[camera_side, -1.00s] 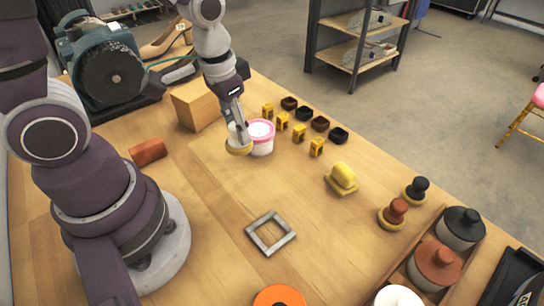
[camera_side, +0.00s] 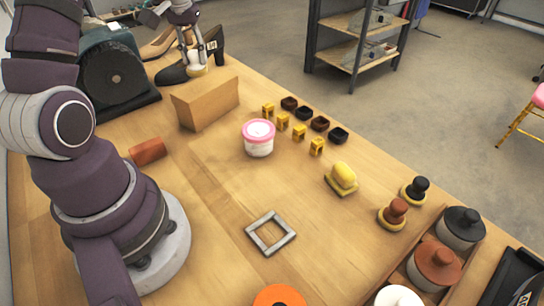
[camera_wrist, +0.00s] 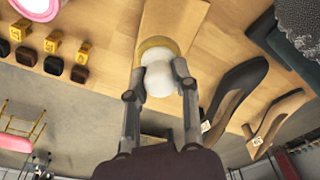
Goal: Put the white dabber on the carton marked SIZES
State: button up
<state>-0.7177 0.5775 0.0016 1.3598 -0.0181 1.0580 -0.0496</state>
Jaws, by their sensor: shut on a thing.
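The white dabber (camera_side: 197,71) has a white knob and a yellowish round base. My gripper (camera_wrist: 158,74) is shut on its white knob in the wrist view. In the side view my gripper (camera_side: 188,48) holds it up at the back of the table, appearing behind the carton and in front of the black shoe. A plain tan carton (camera_side: 203,106) stands on the table; no SIZES marking is readable on it. In the wrist view the carton (camera_wrist: 178,18) shows beyond the dabber's base, which hides part of it.
A black heeled shoe (camera_side: 212,46) with a tag and a tan shoe (camera_side: 158,46) stand close by. A pink-lidded tub (camera_side: 258,139), several yellow blocks and dark pads are right of the carton. A grinder-like machine (camera_side: 112,75) stands left. The table's middle is mostly clear.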

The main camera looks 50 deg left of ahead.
jog(key=shift+w+a+f, duration=0.15)
jog(key=shift+w+a, duration=0.7)
jog(key=shift+w, duration=0.15)
jog(key=shift+f, duration=1.7)
jog(key=o, duration=0.9)
jog(key=shift+f, duration=0.15)
jog(key=shift+o, duration=0.2)
